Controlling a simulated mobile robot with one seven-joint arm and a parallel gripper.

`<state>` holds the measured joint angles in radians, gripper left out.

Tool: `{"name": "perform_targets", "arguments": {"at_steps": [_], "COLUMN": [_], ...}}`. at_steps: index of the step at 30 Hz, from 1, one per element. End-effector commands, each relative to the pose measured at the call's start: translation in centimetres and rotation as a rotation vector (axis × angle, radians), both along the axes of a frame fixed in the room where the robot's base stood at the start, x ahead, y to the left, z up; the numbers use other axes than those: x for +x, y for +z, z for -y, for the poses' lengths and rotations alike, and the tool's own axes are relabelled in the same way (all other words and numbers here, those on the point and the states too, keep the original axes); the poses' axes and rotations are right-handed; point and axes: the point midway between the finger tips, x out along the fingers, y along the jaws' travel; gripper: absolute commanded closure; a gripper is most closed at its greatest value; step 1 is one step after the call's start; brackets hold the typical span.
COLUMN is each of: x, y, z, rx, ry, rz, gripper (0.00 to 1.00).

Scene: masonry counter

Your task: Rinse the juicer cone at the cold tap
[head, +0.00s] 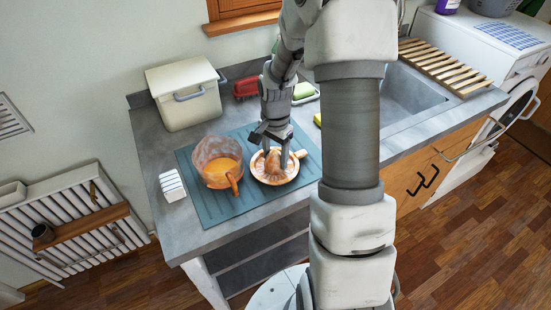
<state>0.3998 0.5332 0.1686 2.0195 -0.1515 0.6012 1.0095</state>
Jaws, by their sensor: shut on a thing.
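The juicer cone (273,172) is an orange-brown ridged piece with a pale rim and a short handle at the right. It sits on or just above a blue-green ribbed mat (213,210) on the counter; I cannot tell which. My gripper (275,158) points down over it, with its fingers at the cone, and is shut on it. An orange-tinted jug (218,162) with a handle stands just left of it on the mat. The sink basin (405,97) lies at the right, partly hidden by my arm. I cannot make out the cold tap.
A cream lidded bin (186,93) stands at the back left. A white striped block (172,185) lies left of the mat. A red item (245,87) and a green soap bar (303,91) lie behind. A slatted wooden rack (445,65) lies right of the sink.

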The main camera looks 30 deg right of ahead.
Motion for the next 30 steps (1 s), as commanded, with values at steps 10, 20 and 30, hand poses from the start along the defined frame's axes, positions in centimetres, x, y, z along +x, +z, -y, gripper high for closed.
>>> {"name": "perform_targets", "arguments": {"at_steps": [10, 20, 30], "x": [0.2, 3.4, 4.9], "y": [4.3, 8.4, 10.7], "z": [0.3, 7.1, 10.4], "rx": [-0.002, -0.001, 0.0], "ry": [-0.001, -0.003, -0.001], "rz": [0.006, 0.004, 0.001], "gripper": [1.0, 1.0, 1.0]}}
